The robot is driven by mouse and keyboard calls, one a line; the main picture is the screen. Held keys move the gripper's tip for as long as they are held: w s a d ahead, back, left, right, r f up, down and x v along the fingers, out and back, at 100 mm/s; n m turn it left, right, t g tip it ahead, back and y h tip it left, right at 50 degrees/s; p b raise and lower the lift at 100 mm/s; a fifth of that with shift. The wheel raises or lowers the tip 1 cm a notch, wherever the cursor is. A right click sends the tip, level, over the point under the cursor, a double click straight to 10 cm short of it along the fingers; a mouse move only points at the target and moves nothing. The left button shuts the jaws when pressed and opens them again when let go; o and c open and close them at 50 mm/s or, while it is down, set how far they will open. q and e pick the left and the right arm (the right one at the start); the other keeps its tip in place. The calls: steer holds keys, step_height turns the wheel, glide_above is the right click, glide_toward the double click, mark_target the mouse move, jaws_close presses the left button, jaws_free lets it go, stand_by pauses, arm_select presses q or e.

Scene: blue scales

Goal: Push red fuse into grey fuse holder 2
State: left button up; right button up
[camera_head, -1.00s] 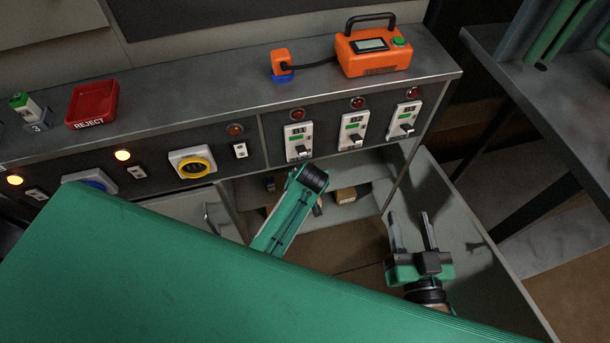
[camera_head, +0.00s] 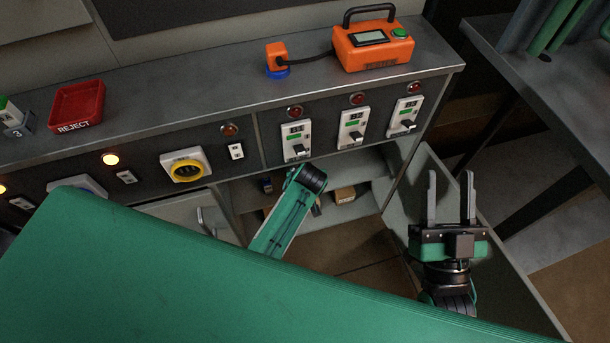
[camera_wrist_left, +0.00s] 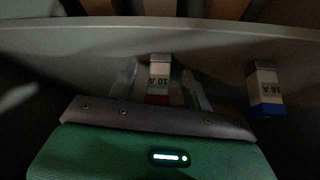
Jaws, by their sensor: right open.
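A white fuse with a red base, marked 10 A (camera_wrist_left: 159,78), shows in the left wrist view; I take it as the red fuse. My left gripper (camera_wrist_left: 161,88) has a finger on each side of it, with a visible gap on both sides. The left gripper is outside the head view. Grey fuse holder 2 is not in sight. A grey holder marked 3 (camera_head: 20,124) stands at the head view's left edge, a green-topped fuse (camera_head: 7,108) by it. My right gripper (camera_head: 450,185) is open and empty, low at the right, fingers pointing up the picture.
A white fuse with a blue base, marked 16 A (camera_wrist_left: 265,88), stands right of the red one. The bench top (camera_head: 200,85) bears a red REJECT tray (camera_head: 80,103) and an orange tester (camera_head: 373,47). The front panel has switches and lamps. The bench top's middle is clear.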

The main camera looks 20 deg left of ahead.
arm_select(q)
steer(key=c, duration=1)
